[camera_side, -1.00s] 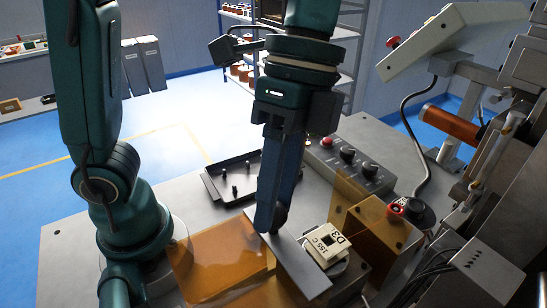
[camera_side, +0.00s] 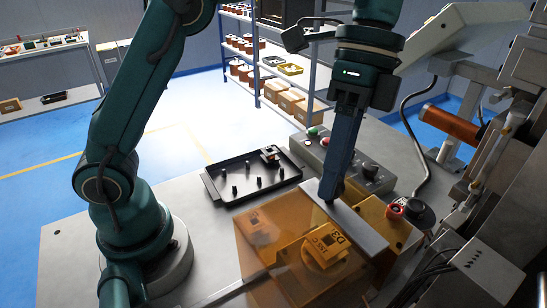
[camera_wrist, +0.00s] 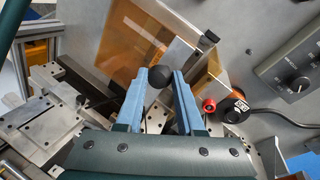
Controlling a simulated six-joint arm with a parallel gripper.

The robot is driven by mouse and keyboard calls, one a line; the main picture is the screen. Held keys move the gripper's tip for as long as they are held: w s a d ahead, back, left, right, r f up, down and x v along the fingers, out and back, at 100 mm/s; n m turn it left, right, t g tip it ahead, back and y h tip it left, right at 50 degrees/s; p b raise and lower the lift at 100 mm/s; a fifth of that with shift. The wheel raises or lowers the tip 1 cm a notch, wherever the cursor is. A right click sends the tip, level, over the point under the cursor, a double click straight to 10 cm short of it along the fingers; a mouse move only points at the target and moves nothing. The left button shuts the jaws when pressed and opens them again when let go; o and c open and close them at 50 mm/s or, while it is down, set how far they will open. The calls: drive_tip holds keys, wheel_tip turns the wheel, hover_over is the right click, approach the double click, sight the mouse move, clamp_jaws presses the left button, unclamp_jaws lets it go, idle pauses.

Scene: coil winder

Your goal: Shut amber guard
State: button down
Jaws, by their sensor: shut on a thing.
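The amber guard (camera_side: 280,222) is a see-through amber panel with a grey metal edge bar (camera_side: 358,226). In the side view it lies over the pale block marked D3 (camera_side: 326,250), which shows amber-tinted through it. My gripper (camera_side: 330,194) is at the far end of the bar, pointing down. In the wrist view my gripper (camera_wrist: 160,78) is shut on a round black knob (camera_wrist: 160,75), one blue finger on each side. The amber panel (camera_wrist: 140,45) is beyond the knob in that view. I cannot tell whether the guard rests fully on its seat.
A black tray (camera_side: 222,202) with pegs and a small part stands behind the guard. A grey control box (camera_side: 372,178) with knobs is behind my gripper. A red button (camera_side: 396,210) and winder machinery (camera_side: 480,270) crowd the right side.

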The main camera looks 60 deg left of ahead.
drive_tip(key=c, duration=0.5)
unclamp_jaws()
hover_over(268, 239)
drive_tip(key=w, duration=0.2)
drive_tip(key=shift+s+a, duration=0.25)
drive_tip(key=shift+a, duration=0.15)
drive_tip(key=shift+v, duration=2.15)
drive_tip(key=a+f+n+t, duration=0.2)
drive_tip(key=a+n+t, duration=0.1)
drive_tip(key=n, duration=0.1)
drive_tip(key=s+a+f+n+t+y, duration=0.1)
drive_tip(key=a+f+n+t, duration=0.1)
drive_tip(key=a+f+n, duration=0.1)
drive_tip(key=a+f+n+t, duration=0.2)
drive_tip(key=a+n+t, duration=0.1)
drive_tip(key=a+n, duration=0.2)
drive_tip(key=shift+s+a+f+t+y, duration=0.2)
drive_tip(key=shift+s+t+y, duration=0.1)
drive_tip(key=shift+y, duration=0.1)
